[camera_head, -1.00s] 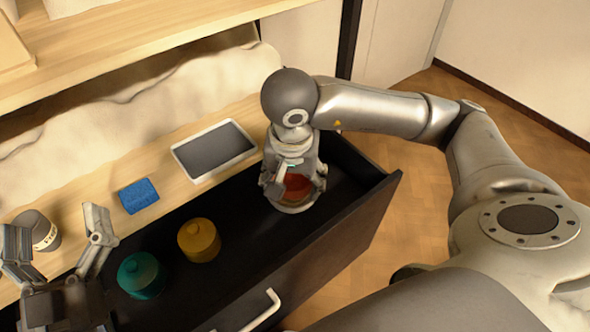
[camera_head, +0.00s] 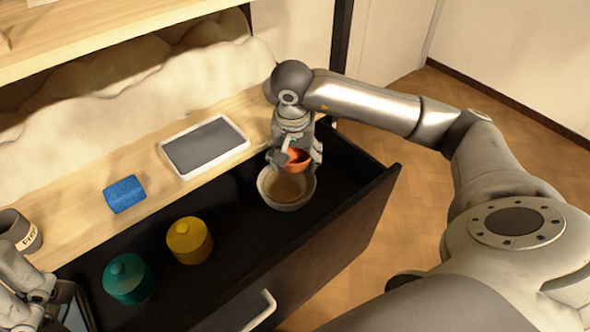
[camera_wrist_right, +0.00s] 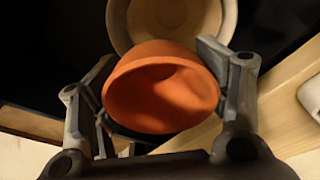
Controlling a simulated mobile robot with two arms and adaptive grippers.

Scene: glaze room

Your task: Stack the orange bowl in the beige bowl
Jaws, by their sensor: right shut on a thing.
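The orange bowl (camera_head: 296,159) is held between the fingers of my right gripper (camera_head: 294,155), which is shut on it. In the right wrist view the orange bowl (camera_wrist_right: 160,90) is tilted, with a finger at each side. The beige bowl (camera_head: 287,198) sits in the open drawer. The orange bowl is near its far rim in the head view, seemingly above it; the gap is hard to judge. The beige bowl (camera_wrist_right: 222,14) shows behind the orange bowl in the right wrist view. My left gripper (camera_head: 40,300) is partly seen at the lower left edge; its fingertips are unclear.
The black drawer (camera_head: 335,225) also holds a yellow lidded jar (camera_head: 189,241) and a teal lidded jar (camera_head: 129,279). On the wooden counter are a tablet (camera_head: 204,147), a blue sponge (camera_head: 124,194) and a labelled cup (camera_head: 20,231). Drawer floor around the beige bowl is clear.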

